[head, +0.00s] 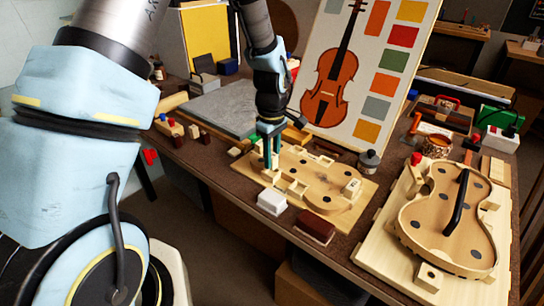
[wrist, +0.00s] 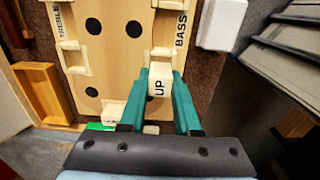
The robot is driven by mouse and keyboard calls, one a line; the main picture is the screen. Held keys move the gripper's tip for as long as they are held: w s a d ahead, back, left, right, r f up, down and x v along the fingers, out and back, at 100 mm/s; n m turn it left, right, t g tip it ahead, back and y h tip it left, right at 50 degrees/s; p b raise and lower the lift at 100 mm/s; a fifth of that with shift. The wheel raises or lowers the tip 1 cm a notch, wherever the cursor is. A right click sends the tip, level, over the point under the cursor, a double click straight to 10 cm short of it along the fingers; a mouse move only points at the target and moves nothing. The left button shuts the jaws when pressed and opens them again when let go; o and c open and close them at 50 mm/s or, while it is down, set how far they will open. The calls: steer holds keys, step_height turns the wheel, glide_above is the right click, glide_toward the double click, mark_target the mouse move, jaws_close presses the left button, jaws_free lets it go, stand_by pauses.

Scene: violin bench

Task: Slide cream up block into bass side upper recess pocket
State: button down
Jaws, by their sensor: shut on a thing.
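The cream block marked UP (wrist: 158,88) is between the teal fingers of my gripper (wrist: 160,75) in the wrist view, its lettered face toward the camera. My gripper is shut on it. The light wood mould (wrist: 112,60) lies just beyond, with dark round holes and TREBLE and BASS labels. The block is at the mould's BASS-side edge, near a notch there (wrist: 160,54); I cannot tell whether it is inside a pocket. In the head view my gripper (head: 270,150) points down at the left end of the mould (head: 315,190), and the block is hard to make out.
A white box (head: 272,202) and a dark red block (head: 315,227) stand before the mould. A violin body in a second form (head: 445,225) lies at right. Another cream block (wrist: 113,112) is left of my fingers in the wrist view.

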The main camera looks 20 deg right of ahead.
steer(key=shift+f+b, duration=0.65)
steer(key=shift+f, duration=0.4)
steer(key=c, duration=0.5)
jaws_free()
steer(key=shift+c, duration=0.2)
step_height(320, 180, up, 11)
steer(key=shift+f+b, duration=0.15)
steer(key=shift+b, duration=0.55)
steer(key=s+a+r+m, duration=0.1)
steer(key=s+a+m, duration=0.1)
steer(key=a, duration=1.3)
steer(key=s+a+r+m+t+p, duration=0.1)
steer(key=a+m, duration=0.4)
steer(key=a, duration=1)
steer(key=shift+s+r+t, duration=0.15)
steer(key=shift+s+t, duration=0.15)
steer(key=shift+s, duration=0.2)
